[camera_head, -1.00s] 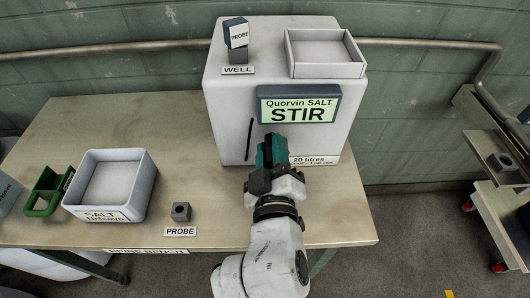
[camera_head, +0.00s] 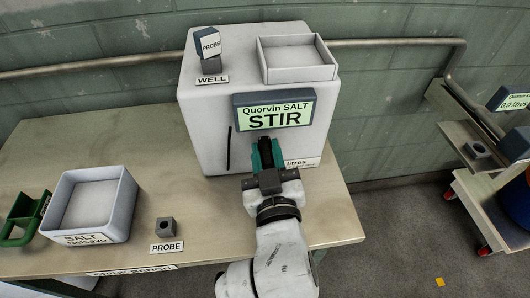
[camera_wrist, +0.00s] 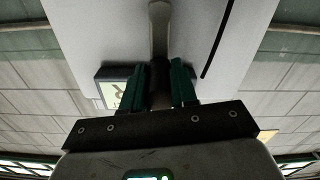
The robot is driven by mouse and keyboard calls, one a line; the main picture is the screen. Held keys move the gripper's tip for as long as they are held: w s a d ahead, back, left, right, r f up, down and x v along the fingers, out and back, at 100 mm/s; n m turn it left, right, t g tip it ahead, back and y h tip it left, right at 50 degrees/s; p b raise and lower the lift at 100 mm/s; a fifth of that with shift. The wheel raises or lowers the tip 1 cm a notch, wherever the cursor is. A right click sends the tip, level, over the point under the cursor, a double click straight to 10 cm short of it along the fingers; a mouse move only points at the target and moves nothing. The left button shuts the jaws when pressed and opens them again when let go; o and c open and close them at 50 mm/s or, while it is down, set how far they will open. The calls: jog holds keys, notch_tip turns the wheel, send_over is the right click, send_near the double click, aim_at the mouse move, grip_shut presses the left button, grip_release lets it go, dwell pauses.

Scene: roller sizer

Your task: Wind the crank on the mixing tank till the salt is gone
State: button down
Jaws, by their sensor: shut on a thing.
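The pale mixing tank (camera_head: 205,125) stands on the bench, its screen (camera_head: 274,112) reading "Quorvin SALT STIR". My gripper (camera_head: 266,152) is at the tank's front, just below the screen. In the wrist view my gripper's teal fingers (camera_wrist: 157,88) are shut on the dark crank handle (camera_wrist: 158,75), one finger on each side. The pale crank arm (camera_wrist: 159,14) runs from the handle to the top of that view. In the head view my gripper hides the crank. The salt inside the tank is not visible. A probe (camera_head: 207,42) sits tilted in the well on the tank top.
A white salt tub (camera_head: 122,215) and green scoop (camera_head: 20,220) are at the bench's left. An empty-looking probe holder (camera_head: 165,227) stands near the front edge. An open tray (camera_head: 300,74) tops the tank. A cart (camera_head: 462,150) stands at the right, beyond clear floor.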

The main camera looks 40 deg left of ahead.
jog(key=shift+w+d+f, duration=0.1)
jog(key=shift+f, duration=0.1)
jog(key=c, duration=1.2)
grip_release()
jog(key=o, duration=0.3)
jog(key=shift+r, duration=0.1)
jog(key=v, duration=1)
jog(key=shift+s+d, duration=0.25)
jog(key=shift+s, duration=0.1)
